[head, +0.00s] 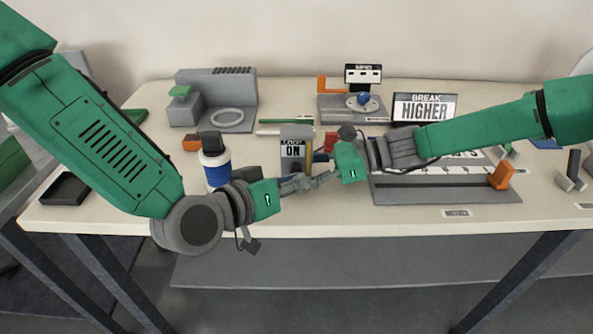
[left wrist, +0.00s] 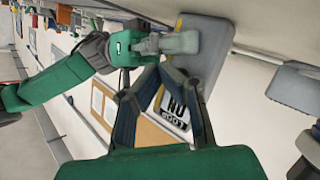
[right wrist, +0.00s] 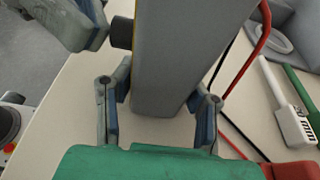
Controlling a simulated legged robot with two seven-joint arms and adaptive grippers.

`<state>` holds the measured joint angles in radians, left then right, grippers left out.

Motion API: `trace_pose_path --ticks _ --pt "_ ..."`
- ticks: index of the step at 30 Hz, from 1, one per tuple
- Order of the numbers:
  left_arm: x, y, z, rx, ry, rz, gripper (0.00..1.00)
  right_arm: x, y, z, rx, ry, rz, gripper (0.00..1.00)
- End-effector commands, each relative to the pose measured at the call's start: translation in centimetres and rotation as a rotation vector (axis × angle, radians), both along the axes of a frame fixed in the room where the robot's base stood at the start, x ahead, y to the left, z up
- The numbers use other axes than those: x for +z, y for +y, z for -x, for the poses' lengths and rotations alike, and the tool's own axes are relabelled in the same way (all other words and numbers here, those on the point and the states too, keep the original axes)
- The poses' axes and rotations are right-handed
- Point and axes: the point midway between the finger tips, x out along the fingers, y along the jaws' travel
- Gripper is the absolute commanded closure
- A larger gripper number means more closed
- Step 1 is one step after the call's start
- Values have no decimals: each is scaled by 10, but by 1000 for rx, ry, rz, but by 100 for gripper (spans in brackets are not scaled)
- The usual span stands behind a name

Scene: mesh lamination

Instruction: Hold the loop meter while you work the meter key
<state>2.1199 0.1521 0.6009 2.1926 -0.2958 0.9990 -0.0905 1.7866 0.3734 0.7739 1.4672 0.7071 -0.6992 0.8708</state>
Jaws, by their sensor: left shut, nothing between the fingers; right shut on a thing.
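The loop meter (head: 297,134) is a grey upright box whose display reads "LOOP ON". My right gripper (head: 318,178) is shut on it; in the right wrist view the grey meter body (right wrist: 185,60) stands between the two fingers. In the left wrist view the meter's display (left wrist: 175,103) shows at a slant. A dark round knob (right wrist: 121,33), perhaps the meter key, sticks out of the meter's side in the right wrist view. My left gripper (head: 292,186) is shut and empty, close in front of the meter. Its fingers are just beside that knob; I cannot tell if they touch.
A blue and white bottle (head: 216,168) stands left of the meter, close to my left wrist.

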Motion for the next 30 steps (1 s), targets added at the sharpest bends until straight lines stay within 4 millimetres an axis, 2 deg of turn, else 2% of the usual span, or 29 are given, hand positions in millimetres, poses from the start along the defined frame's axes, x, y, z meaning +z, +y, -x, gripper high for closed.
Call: trace_pose_path --ticks 4,15,30 --pt "0 0 8 -2 0 -1 100 -1 0 1 0 2 1 88" --pt "0 0 11 -3 1 -1 100 -1 0 0 -1 2 1 88" --pt "-1 0 56 -5 3 -2 100 -1 0 -1 -2 2 1 88"
